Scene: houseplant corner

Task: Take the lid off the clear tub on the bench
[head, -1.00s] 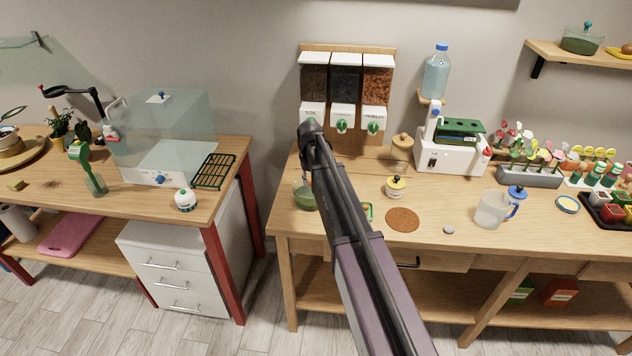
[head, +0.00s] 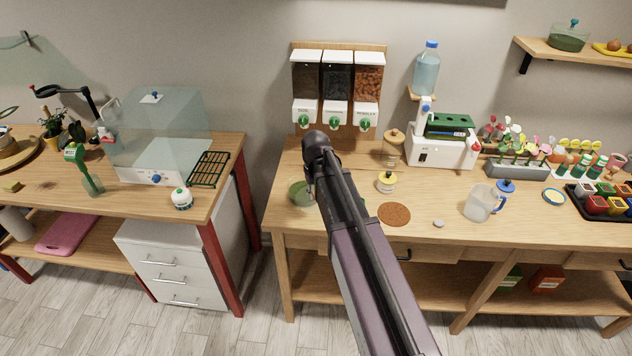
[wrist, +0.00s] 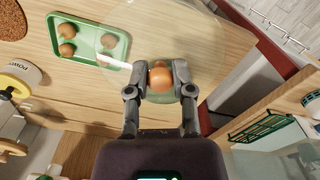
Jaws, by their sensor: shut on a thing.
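My gripper (wrist: 160,80) is shut on a round orange-brown knob (wrist: 160,76) in the wrist view. A clear round lid (wrist: 195,45) spreads around the knob, and the wooden bench shows through it. In the head view my gripper (head: 311,190) points down at the left part of the right-hand bench. The clear tub (head: 299,194), tinted green, shows there beside the fingers and is partly hidden by my arm. I cannot tell whether the lid touches the tub's rim or is apart from it.
A brown round mat (head: 394,213), a small yellow-lidded jar (head: 386,182) and a jug (head: 480,204) stand to the right. Dispensers (head: 337,88) hang behind. A gap separates the left bench (head: 222,188).

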